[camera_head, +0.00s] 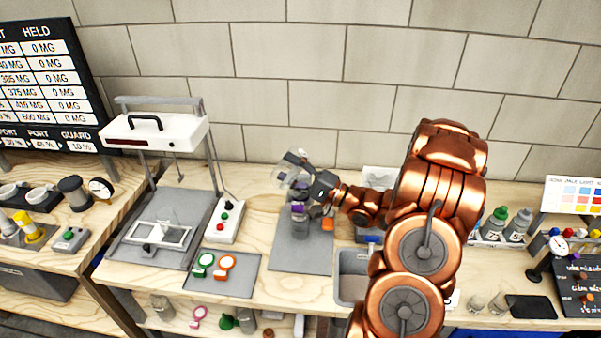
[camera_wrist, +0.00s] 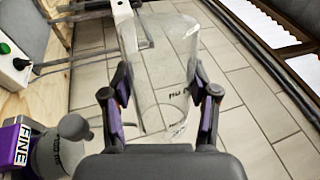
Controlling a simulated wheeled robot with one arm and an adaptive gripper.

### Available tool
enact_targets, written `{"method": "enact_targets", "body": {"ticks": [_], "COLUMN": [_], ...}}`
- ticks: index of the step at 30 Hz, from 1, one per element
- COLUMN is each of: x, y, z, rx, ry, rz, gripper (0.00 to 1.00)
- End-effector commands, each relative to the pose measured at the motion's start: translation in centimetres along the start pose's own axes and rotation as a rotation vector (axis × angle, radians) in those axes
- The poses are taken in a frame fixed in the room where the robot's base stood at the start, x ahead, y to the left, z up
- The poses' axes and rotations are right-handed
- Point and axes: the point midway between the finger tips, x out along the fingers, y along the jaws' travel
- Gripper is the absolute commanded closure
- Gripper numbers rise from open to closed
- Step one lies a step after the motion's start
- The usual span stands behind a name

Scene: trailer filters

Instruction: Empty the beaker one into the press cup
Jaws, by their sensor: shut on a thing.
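My gripper (camera_head: 312,186) is shut on a clear beaker (camera_head: 288,173) and holds it tilted above the grey mat (camera_head: 290,262). In the wrist view the beaker (camera_wrist: 157,75) stands between the two purple-padded fingers (camera_wrist: 160,98). It is see-through with small dark lettering; I cannot tell whether anything is in it. A grey cylindrical vessel (camera_head: 299,226) stands on the mat under the beaker, with purple near its top. It looks like the press cup, but I cannot be sure. A grey vessel with lettering (camera_wrist: 58,150) shows at the lower left of the wrist view.
A purple block marked FINE (camera_wrist: 17,146) stands beside the grey vessel. Left are a white press-like frame (camera_head: 155,133), a button box (camera_head: 225,219) and a tray (camera_head: 225,286) with green and orange rings. A grey bin (camera_head: 352,285) is right of the mat.

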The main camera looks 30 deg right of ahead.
Motion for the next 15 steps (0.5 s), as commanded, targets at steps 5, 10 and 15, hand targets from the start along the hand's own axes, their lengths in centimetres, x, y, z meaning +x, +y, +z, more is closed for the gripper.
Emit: {"method": "enact_targets", "body": {"ticks": [5,10,15], "x": [-0.01,-0.01,-0.03], "y": [0.05,0.12,0.18], "z": [-0.06,-0.09,-0.14], "rx": [0.018,0.035,0.054], "ry": [0.005,0.010,0.015], "rz": [-0.001,-0.001,-0.001], "gripper": [0.84,0.84,0.84]}}
